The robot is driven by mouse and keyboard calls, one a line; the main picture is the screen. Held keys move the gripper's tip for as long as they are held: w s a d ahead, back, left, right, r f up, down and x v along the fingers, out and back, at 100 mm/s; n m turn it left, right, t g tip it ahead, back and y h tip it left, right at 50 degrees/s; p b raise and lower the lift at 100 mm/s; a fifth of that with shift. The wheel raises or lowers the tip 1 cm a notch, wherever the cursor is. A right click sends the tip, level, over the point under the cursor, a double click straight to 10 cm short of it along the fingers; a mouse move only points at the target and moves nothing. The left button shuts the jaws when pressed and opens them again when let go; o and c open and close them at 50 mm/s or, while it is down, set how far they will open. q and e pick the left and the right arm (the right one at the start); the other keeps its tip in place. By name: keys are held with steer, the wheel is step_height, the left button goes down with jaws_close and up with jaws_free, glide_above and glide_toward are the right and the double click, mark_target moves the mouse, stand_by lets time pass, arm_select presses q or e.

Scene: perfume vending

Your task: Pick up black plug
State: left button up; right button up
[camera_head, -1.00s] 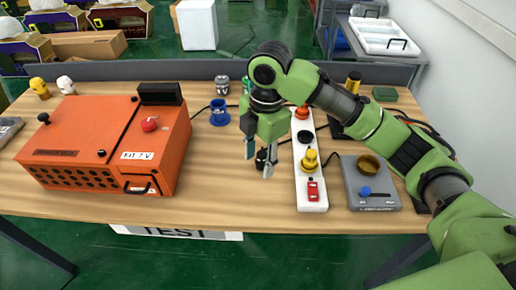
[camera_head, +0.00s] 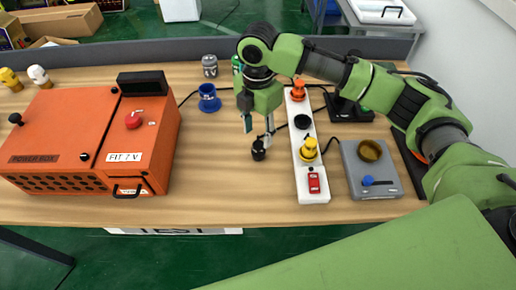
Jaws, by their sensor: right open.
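A small black plug (camera_head: 258,151) stands on the wooden table, left of the white power strip (camera_head: 313,184). My right gripper (camera_head: 258,134) points down just above and behind the plug, its fingers apart with nothing held. One fingertip shows close to the plug's top; I cannot tell whether they touch. Another black plug (camera_head: 303,122) sits in the strip, with an orange plug (camera_head: 298,90) behind it and a yellow plug (camera_head: 309,150) in front. My left gripper is not in view.
An orange power box (camera_head: 95,140) fills the left side of the table. A blue holder (camera_head: 209,99) and a grey cup (camera_head: 210,66) stand behind the plug. A grey device (camera_head: 369,170) lies right of the strip. The table (camera_head: 225,185) is clear in front of the plug.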

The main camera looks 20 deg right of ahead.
mark_target(258, 144)
steer(key=shift+s+f+p, duration=0.2)
steer(key=shift+f+p, duration=0.1)
steer(key=shift+f, duration=0.25)
steer(key=shift+s+f+p, duration=0.15)
steer(key=shift+f+p, duration=0.1)
steer(key=shift+f, duration=0.3)
step_height(258, 144, down, 2)
steer(key=shift+f, duration=0.3)
jaws_close()
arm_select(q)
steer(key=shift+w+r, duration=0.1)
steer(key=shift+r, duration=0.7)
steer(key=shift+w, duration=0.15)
arm_select(e)
steer(key=shift+r, duration=0.1)
